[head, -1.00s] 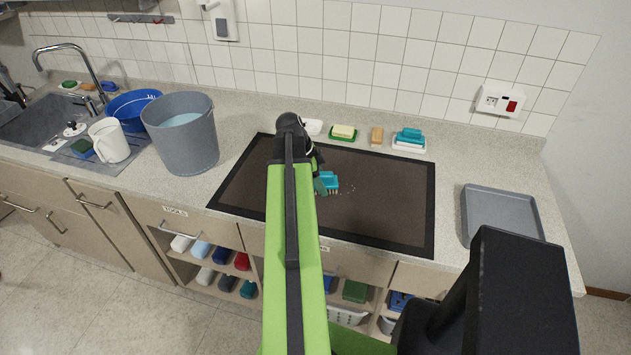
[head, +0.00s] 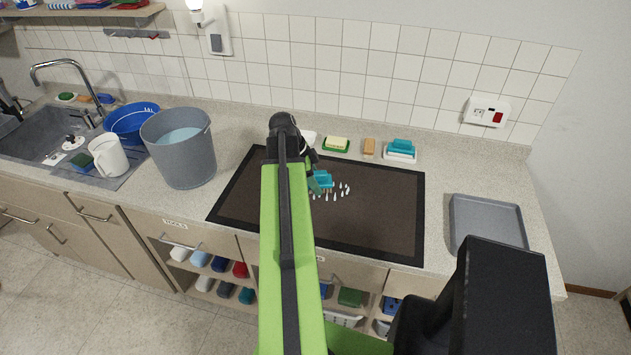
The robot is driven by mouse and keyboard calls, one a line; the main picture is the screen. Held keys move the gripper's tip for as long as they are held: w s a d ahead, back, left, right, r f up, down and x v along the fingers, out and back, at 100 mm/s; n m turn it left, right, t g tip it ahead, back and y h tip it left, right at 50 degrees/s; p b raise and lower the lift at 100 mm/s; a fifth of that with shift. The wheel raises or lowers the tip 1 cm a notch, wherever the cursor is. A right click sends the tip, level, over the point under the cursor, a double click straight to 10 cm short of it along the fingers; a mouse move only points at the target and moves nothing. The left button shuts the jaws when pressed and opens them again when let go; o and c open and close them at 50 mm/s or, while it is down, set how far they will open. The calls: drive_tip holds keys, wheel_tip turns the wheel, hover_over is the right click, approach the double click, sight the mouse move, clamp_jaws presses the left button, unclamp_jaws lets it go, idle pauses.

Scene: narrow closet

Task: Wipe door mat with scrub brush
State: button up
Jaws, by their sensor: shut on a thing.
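The door mat (head: 385,215) is a flat brown mat with a black border, lying on the counter. A teal scrub brush (head: 323,178) is over the mat's middle, beside the end of my arm. My gripper (head: 313,182) is shut on it; the arm hides much of the jaws and part of the mat. Several small white marks (head: 335,192) show below and right of the brush. I cannot tell whether they are bristle tufts or spots on the mat, nor whether the brush touches the mat.
A grey bucket of water (head: 180,155) stands left of the mat, with a white pitcher (head: 108,158) and sink beyond. Soap on a green dish (head: 335,145), a tan block (head: 369,147) and another teal brush (head: 401,147) line the back. A grey tray (head: 487,225) lies right.

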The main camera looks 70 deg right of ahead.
sight(316, 172)
wheel_tip(316, 172, up, 3)
drive_tip(key=p, duration=0.3)
drive_tip(key=shift+r, duration=0.1)
wheel_tip(316, 172, down, 4)
drive_tip(key=b, duration=0.3)
drive_tip(key=shift+b, duration=0.3)
drive_tip(key=shift+r, duration=0.25)
drive_tip(key=shift+s, duration=0.15)
